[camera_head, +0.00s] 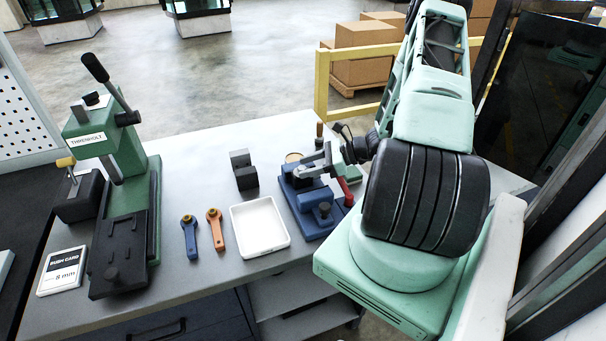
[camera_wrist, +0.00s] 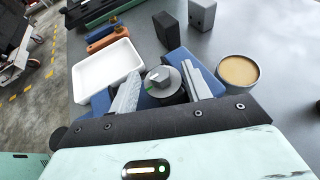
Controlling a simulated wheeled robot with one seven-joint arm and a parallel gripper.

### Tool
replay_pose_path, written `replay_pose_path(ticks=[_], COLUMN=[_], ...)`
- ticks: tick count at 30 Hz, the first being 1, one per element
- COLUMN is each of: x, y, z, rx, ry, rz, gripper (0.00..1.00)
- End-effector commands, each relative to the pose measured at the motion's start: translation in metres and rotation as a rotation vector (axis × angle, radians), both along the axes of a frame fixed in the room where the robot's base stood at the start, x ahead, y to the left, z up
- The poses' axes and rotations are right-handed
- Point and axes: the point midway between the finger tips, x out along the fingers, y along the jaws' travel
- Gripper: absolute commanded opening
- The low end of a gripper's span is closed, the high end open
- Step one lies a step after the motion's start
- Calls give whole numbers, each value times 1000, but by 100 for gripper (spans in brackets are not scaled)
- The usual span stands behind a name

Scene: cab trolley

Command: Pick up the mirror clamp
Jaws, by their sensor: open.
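No part is labelled as the mirror clamp, and I cannot tell for sure which one it is. A blue fixture (camera_head: 318,222) with grey knobs and a red handle stands at the right of the bench. My gripper (camera_head: 313,170) is over this fixture, with its fingers apart. In the wrist view, a round grey knob (camera_wrist: 164,82) with a green mark shows between the fingers of my gripper (camera_wrist: 161,75). I cannot tell whether they touch it. Part of the fixture is hidden by my gripper.
A white tray (camera_head: 261,226) lies left of the fixture, beside an orange lever (camera_head: 215,229) and a blue lever (camera_head: 190,238). A round tan-topped dish (camera_wrist: 238,70) is close on the right. A green press (camera_head: 121,180) and a card (camera_head: 62,272) are at left. The bench's back middle is clear.

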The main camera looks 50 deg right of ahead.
Motion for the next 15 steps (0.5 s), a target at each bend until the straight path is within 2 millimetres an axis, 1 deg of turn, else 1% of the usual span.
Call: replay_pose_path(ticks=[8,9,11,12,13,15], x=[3,3,3,3,3,3], y=[2,2,2,2,2,2], z=[-2,-2,-2,-2,-2,-2], rx=[0,0,0,0,0,0], ry=[0,0,0,0,0,0], rz=[-1,-1,-1,-1,-1,-1], gripper=[48,37,20,9,1,0])
